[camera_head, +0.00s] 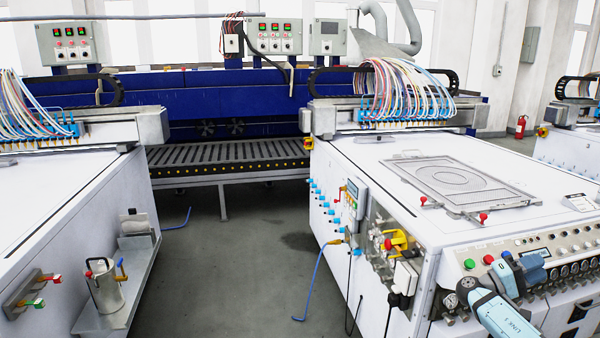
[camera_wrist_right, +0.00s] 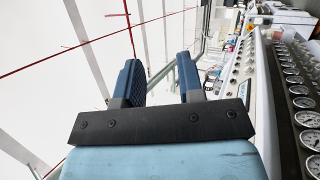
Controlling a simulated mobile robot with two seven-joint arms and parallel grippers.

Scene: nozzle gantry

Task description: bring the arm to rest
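My right arm (camera_head: 492,310), light blue, comes in at the bottom right of the head view. My right gripper (camera_head: 517,270) is in front of the control panel of the right-hand white machine. In the right wrist view my right gripper (camera_wrist_right: 160,72) shows two dark blue fingers standing apart. The gap between them is empty. I cannot tell from the pictures whether the gripper touches the panel. My left arm and gripper are not in view.
The right-hand white machine (camera_head: 370,170) carries a framed screen (camera_head: 460,180) on top. Gauges (camera_wrist_right: 290,85) line the panel beside my right gripper. A left-hand white machine (camera_head: 80,210) has a metal jug (camera_head: 104,285) on its side shelf. Grey floor (camera_head: 240,260) lies between them.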

